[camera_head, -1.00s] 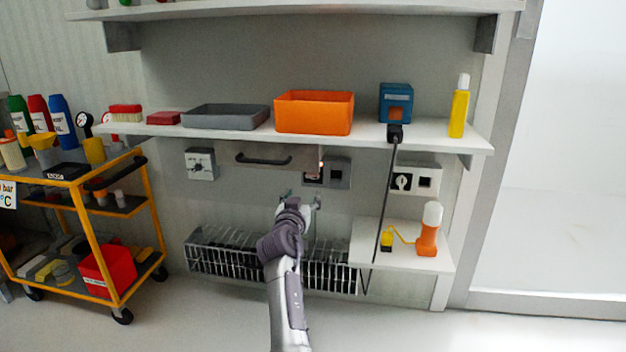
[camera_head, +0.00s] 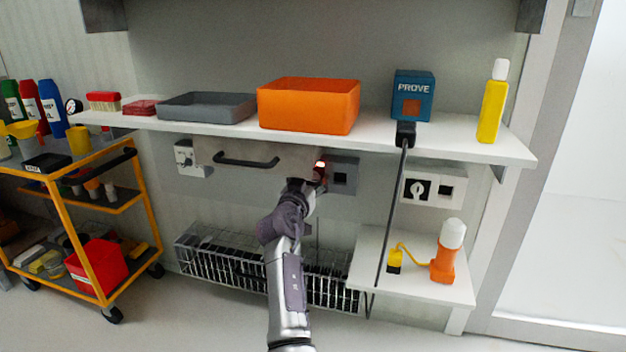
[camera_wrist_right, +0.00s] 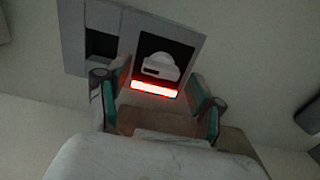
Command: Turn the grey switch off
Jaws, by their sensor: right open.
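The grey switch panel (camera_head: 343,172) is on the wall below the long shelf, with a dark square socket at its right. The left part, with the knob, is hidden behind my right gripper (camera_head: 312,186) in the head view; a red light glows there. In the right wrist view the switch shows a pale knob (camera_wrist_right: 160,66) on a black square, with a glowing red bar (camera_wrist_right: 154,90) beside it. My right gripper (camera_wrist_right: 160,93) is open, its fingers either side of the red bar, near the knob. I cannot tell whether they touch the panel. My left gripper is out of view.
A drawer with a dark handle (camera_head: 246,161) is just left of the switch. A black cable (camera_head: 392,215) hangs right of my arm. A wire basket (camera_head: 215,262) is below.

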